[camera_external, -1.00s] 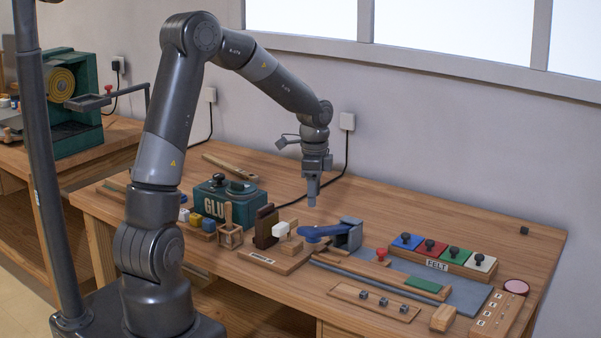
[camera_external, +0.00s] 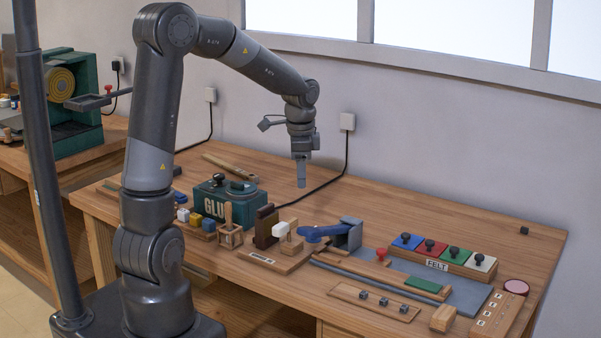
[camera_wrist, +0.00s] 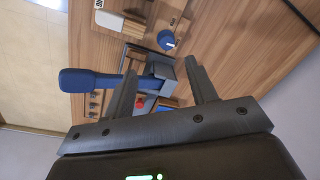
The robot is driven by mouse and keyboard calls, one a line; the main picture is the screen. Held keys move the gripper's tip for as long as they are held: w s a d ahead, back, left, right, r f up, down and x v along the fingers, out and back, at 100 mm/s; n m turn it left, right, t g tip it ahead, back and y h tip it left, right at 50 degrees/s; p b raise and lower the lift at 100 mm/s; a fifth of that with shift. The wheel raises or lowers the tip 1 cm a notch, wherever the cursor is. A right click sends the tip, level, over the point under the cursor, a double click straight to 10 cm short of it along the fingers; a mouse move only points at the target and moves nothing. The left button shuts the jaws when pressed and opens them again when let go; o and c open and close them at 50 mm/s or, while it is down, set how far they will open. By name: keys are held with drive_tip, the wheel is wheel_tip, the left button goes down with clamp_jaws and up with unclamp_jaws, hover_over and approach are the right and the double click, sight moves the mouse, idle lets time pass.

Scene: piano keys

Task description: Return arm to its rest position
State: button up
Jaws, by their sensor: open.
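My gripper (camera_external: 301,183) hangs pointing down above the back middle of the workbench (camera_external: 420,220), with nothing between its fingers. In the wrist view its two fingers (camera_wrist: 160,85) stand apart, and it is open. My arm reaches up from its base at the left and bends over the bench. Below and to the right of the gripper, a blue-handled tool (camera_external: 322,233) rests at a grey block (camera_external: 349,234). It also shows in the wrist view (camera_wrist: 90,80), beyond the fingers.
The green GLUE box (camera_external: 215,208) stands left of the gripper. A FELT rack (camera_external: 440,262) with coloured knobbed blocks stands at right. A black cable (camera_external: 330,188) runs behind the gripper to a wall socket.

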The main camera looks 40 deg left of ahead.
drive_tip(key=s+a+r+n+t, duration=0.2)
drive_tip(key=s+r+n, duration=0.3)
drive_tip(key=s, duration=0.6)
drive_tip(key=s+a+r+n+t, duration=0.1)
drive_tip(key=s+r+n, duration=0.4)
drive_tip(key=s, duration=0.6)
drive_tip(key=shift+a+n+t, duration=0.3)
drive_tip(key=shift+a+t, duration=0.05)
drive_tip(key=shift+t, duration=0.55)
drive_tip(key=shift+s, duration=0.1)
drive_tip(key=shift+c, duration=0.4)
